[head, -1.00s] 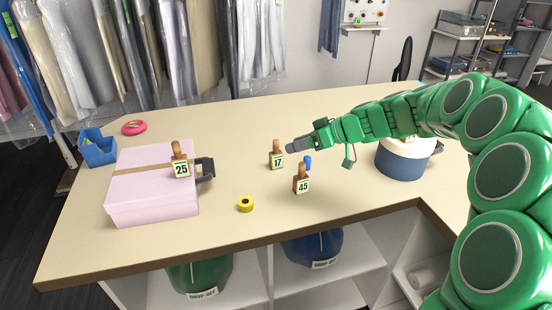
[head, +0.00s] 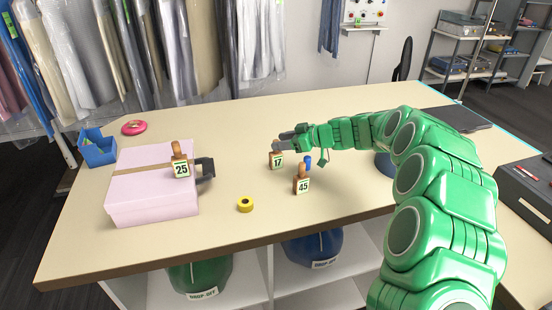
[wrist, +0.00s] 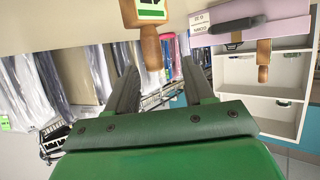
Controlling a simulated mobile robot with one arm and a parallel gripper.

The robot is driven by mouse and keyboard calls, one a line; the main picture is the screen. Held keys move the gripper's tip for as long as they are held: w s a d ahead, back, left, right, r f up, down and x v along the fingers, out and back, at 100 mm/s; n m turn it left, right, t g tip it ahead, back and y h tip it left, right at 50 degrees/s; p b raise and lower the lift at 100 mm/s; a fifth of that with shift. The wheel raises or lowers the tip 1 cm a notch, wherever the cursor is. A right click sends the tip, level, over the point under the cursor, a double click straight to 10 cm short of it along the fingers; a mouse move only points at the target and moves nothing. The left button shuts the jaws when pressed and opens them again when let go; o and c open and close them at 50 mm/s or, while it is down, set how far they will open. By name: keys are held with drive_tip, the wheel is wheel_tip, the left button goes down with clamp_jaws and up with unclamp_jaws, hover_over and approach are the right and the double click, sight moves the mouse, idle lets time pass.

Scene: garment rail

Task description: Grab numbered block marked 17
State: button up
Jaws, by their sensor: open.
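The block marked 17 (head: 277,162) is a small wooden block with a knob and a green-edged label. It stands upright on the table. My gripper (head: 282,140) is open and empty, with its fingers at the block's knob, partly hiding it. In the wrist view a wooden block with a green label (wrist: 146,30) has its narrow end between my open fingertips (wrist: 157,72); its number is not readable there. The block marked 45 (head: 302,180) stands to the right and nearer. The block marked 25 (head: 181,164) is at the pink box, to the left.
The pink box (head: 140,197) and a blue bin (head: 98,151) are at the left. A yellow tape roll (head: 245,204) lies in front. A small blue item (head: 307,162) stands close behind block 45. The table (head: 230,130) is clear behind block 17.

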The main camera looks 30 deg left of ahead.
sight(276, 154)
drive_tip(key=shift+w+x, duration=0.15)
drive_tip(key=shift+x, duration=1.15)
drive_tip(key=shift+w+x, duration=0.15)
drive_tip(key=shift+x, duration=1.1)
drive_tip(key=shift+f, duration=0.15)
clamp_jaws()
